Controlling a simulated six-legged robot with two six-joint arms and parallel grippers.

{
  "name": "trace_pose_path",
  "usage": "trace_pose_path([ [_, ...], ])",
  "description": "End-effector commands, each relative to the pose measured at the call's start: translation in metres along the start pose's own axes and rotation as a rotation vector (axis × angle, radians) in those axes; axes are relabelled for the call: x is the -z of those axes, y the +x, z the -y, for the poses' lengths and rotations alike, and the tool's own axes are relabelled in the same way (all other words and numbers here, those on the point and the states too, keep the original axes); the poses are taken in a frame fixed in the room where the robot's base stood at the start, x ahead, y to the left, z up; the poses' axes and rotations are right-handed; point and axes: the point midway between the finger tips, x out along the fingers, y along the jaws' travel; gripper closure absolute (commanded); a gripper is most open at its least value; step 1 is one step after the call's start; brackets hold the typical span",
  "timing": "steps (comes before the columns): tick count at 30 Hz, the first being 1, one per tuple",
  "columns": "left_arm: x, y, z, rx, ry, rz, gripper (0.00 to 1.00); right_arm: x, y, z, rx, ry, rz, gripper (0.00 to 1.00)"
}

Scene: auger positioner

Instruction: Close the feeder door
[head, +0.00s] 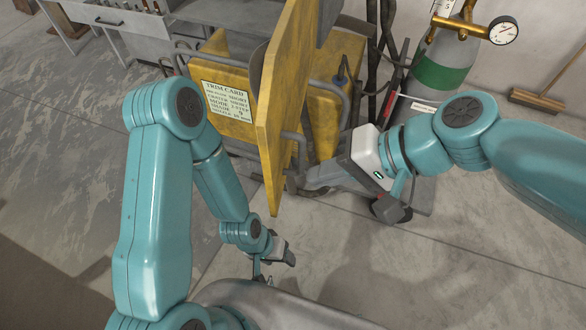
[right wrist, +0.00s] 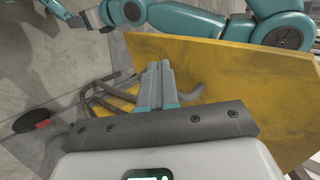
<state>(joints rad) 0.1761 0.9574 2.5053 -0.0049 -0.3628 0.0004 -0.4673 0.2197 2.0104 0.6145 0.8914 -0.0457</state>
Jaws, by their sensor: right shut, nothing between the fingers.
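The yellow feeder door (head: 276,125) stands swung open, seen nearly edge-on in the head view, and its broad worn face (right wrist: 235,70) fills the right of the right wrist view. A grey bar handle (head: 297,138) shows on its right side. The yellow feeder body (head: 318,118) is behind it. My right gripper (head: 303,184) is shut and empty, at the right side of the door near its lower edge; I cannot tell if it touches. Its fingers (right wrist: 157,68) point toward the door.
A trim card (head: 226,101) is on the yellow front left of the door. A gas cylinder (head: 443,65) with a gauge (head: 503,30) stands behind right, near dark hoses (head: 388,40). A grey bench (head: 125,20) is back left. Floor at left is clear.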

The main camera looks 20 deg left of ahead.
Motion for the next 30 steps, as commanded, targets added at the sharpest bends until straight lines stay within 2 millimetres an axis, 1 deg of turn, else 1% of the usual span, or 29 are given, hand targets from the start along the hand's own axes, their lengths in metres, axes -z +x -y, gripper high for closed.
trace_pose_path([
  [1,0.0,0.0,0.0,0.0,0.0,-0.001,0.4,-0.001,0.011,-0.001,-0.002,0.001,0.004,1.0],
  [3,0.0,-0.002,-0.001,0.0,0.0,-0.001,0.4,-0.001,0.022,0.002,-0.002,0.0,0.004,1.0],
  [6,0.0,-0.008,-0.003,0.0,0.0,-0.001,0.4,-0.002,0.032,0.014,-0.002,0.0,0.002,1.0],
  [10,0.0,-0.01,-0.004,0.0,0.0,-0.001,0.4,-0.002,0.041,0.022,-0.001,0.002,-0.001,1.0],
  [15,0.0,-0.011,-0.004,0.0,0.0,-0.001,0.4,-0.003,0.046,0.025,-0.001,0.003,-0.003,1.0],
  [30,0.0,-0.01,-0.004,0.0,0.0,-0.001,0.4,-0.004,0.046,0.025,-0.001,0.007,-0.009,1.0],
])
